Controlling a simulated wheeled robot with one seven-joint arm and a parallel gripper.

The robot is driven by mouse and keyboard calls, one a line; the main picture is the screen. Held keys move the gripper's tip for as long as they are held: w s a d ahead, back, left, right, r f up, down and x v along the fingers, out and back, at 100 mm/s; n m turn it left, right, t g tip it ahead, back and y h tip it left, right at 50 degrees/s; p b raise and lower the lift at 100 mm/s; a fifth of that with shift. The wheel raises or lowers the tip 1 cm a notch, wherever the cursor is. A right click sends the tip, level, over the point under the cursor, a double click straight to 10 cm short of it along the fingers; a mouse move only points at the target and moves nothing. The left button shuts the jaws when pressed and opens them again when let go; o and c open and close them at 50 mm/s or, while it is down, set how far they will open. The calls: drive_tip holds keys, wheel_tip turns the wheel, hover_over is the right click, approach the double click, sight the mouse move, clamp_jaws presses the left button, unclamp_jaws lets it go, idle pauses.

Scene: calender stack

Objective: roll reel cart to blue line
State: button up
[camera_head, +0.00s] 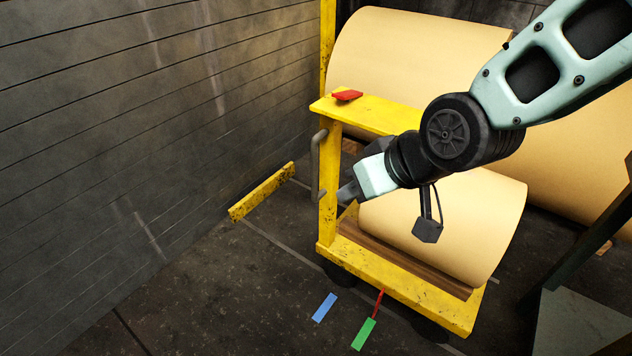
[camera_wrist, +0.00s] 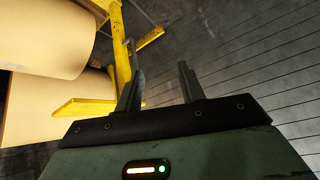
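The yellow reel cart (camera_head: 390,285) carries a tan paper reel (camera_head: 455,225) on a wooden bed. A grey handle (camera_head: 316,165) is on its left post; it also shows in the wrist view (camera_wrist: 131,55). My gripper (camera_head: 347,193) is beside the handle's lower end in the head view. In the wrist view my gripper (camera_wrist: 158,80) is open, with empty space between its fingers; the handle appears behind the left finger. Whether they touch I cannot tell. A blue line (camera_head: 324,307) lies on the floor, left of a green line (camera_head: 364,333). A red pointer (camera_head: 378,301) on the cart's lower edge is by the green line.
A yellow floor stop (camera_head: 262,192) lies along the grey plank wall (camera_head: 130,130) at left. A red piece (camera_head: 347,95) sits on the cart's top bar. Large tan rolls (camera_head: 400,55) stand behind. Dark floor is open left of the cart.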

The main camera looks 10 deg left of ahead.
drive_tip(key=w+a+f+m+t+y+b, duration=0.1)
drive_tip(key=w+a+f+t+b, duration=0.15)
drive_tip(key=w+f+b, duration=0.35)
drive_tip(key=w+a+f+t+y+b, duration=0.1)
drive_tip(key=w+a+f+t+b, duration=0.2)
drive_tip(key=w+f, duration=0.35)
drive_tip(key=m+t+b, duration=0.1)
drive_tip(key=t+b, duration=0.5)
drive_tip(key=b, duration=0.4)
approach(316, 161)
drive_tip(key=shift+g+y, duration=0.25)
drive_tip(key=shift+y, duration=0.05)
drive_tip(key=b+x, duration=0.1)
drive_tip(key=x, duration=1)
drive_tip(key=shift+w+d+b, duration=0.1)
drive_tip(key=shift+b, duration=0.2)
drive_tip(key=shift+c, duration=0.3)
drive_tip(key=shift+r, duration=0.1)
clamp_jaws()
